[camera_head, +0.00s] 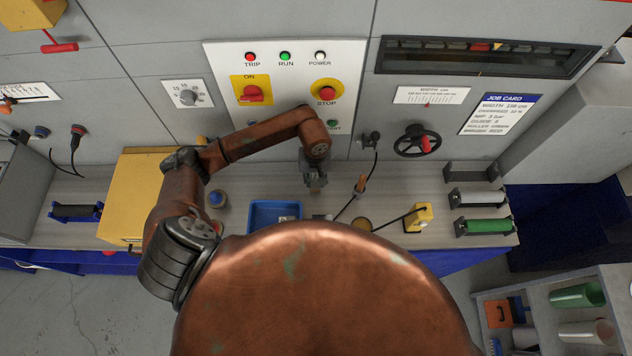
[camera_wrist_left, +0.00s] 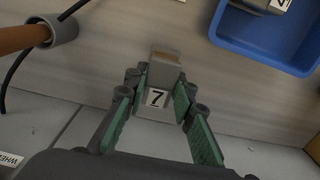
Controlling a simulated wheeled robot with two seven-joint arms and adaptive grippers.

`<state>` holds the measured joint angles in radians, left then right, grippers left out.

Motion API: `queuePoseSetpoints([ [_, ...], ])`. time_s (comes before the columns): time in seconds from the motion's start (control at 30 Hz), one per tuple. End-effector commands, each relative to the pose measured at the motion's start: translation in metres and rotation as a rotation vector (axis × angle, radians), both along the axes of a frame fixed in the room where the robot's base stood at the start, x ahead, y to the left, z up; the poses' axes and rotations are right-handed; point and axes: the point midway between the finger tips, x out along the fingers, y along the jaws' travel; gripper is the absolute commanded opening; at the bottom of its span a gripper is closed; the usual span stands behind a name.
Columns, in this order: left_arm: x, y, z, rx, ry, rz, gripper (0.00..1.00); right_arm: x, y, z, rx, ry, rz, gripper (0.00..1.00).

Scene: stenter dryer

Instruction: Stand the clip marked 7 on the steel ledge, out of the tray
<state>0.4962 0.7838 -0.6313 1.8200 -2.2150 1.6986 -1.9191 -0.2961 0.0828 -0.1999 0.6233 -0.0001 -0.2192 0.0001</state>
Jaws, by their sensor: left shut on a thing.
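My left gripper (camera_head: 315,182) reaches down over the bench in front of the machine wall, to the right of the blue tray (camera_head: 252,222). In the left wrist view the gripper (camera_wrist_left: 160,105) is shut on the clip marked 7 (camera_wrist_left: 158,98), a grey block with a white label, with green-padded fingers on both sides. The clip is outside the tray, whose rim (camera_wrist_left: 262,56) shows at the upper right. I cannot tell whether the clip touches the pale surface (camera_wrist_left: 85,75) below it. Other labelled clips lie in the tray. My right gripper is not in view.
A brown-handled tool (camera_head: 360,185) with a black cord stands to the right, in a grey collar (camera_wrist_left: 66,29). A yellow block (camera_head: 418,217) is farther right. A yellow box (camera_head: 140,195) and a blue-topped jar (camera_head: 217,198) stand left of the tray. The wall holds switches.

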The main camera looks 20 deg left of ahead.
Motion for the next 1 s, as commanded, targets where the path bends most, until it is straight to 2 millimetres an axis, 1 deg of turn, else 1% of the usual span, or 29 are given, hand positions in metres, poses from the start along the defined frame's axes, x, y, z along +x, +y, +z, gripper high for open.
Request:
queuePoseSetpoints([
  [0.17,0.009,0.000,-0.011,-0.001,0.002,0.000,0.00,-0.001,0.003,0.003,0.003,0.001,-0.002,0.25],
  [0.3,0.007,-0.001,-0.030,-0.004,0.004,0.001,0.00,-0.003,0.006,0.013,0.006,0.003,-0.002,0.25],
  [0.4,0.008,0.000,-0.038,-0.001,0.000,-0.001,0.00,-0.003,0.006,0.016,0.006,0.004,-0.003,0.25],
  [0.67,0.009,0.000,-0.041,0.001,-0.002,-0.002,0.00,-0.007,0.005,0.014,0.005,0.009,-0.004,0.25],
  [0.8,0.009,0.001,-0.044,0.001,-0.002,-0.002,0.00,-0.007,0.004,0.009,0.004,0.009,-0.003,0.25],
  [0.83,0.009,0.001,-0.044,0.001,0.000,-0.002,0.24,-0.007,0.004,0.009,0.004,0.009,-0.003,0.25],
  [1.0,0.009,0.001,-0.043,0.000,-0.001,-0.002,0.36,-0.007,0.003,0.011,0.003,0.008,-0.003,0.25],
])
